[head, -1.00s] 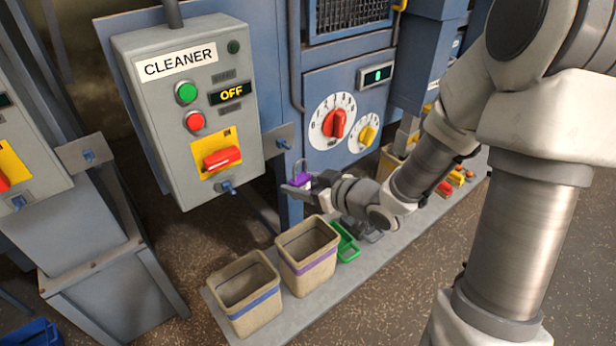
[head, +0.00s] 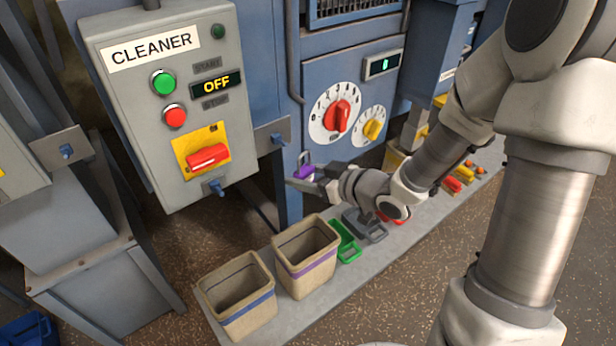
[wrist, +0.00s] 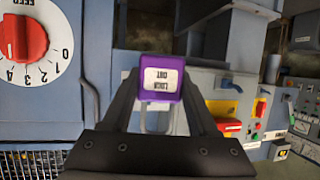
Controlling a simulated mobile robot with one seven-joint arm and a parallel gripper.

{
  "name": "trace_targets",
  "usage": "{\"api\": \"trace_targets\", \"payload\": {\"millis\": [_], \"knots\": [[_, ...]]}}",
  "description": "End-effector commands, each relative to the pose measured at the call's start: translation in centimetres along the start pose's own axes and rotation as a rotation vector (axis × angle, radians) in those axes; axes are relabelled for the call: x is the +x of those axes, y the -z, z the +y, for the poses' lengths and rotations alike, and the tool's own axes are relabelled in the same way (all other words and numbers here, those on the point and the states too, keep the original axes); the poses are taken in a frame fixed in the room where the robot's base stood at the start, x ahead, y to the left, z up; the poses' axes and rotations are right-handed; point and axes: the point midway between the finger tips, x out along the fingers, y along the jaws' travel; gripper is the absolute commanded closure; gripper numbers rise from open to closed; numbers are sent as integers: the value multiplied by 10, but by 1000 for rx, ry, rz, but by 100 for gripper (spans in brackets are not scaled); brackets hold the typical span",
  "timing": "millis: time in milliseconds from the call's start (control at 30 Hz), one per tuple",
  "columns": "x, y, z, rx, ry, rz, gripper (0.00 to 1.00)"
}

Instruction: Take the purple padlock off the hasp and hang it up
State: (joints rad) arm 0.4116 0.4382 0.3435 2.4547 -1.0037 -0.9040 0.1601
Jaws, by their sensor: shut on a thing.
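My gripper (head: 302,181) is shut on the purple padlock (head: 303,172), in front of the blue machine and right of the CLEANER box. In the wrist view the padlock (wrist: 160,78) sits between the two fingers, its white label upside down and its pale shackle (wrist: 158,119) toward the bottom of the picture. The padlock appears clear of any fitting. A blue fitting (head: 215,186) is under the red switch handle (head: 207,157) on the CLEANER box. A grey plate with a blue peg (head: 279,138) is left of and above my gripper; another plate with a peg (head: 66,152) is further left.
Two beige bins, one blue-banded (head: 238,297) and one purple-banded (head: 306,258), stand on a grey shelf below. Green (head: 346,241), grey and red items lie to their right. The machine's red dial (head: 336,116) is close above my gripper. The CLEANER display reads OFF.

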Motion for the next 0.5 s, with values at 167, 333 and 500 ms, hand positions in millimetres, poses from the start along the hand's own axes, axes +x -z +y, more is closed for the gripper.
{"api": "trace_targets", "payload": {"millis": [167, 333, 500], "knots": [[12, 5, 3, -1, 0, 2, 100], [23, 10, 5, -2, 0, 2, 100], [34, 14, 7, -1, 1, 2, 100]]}}
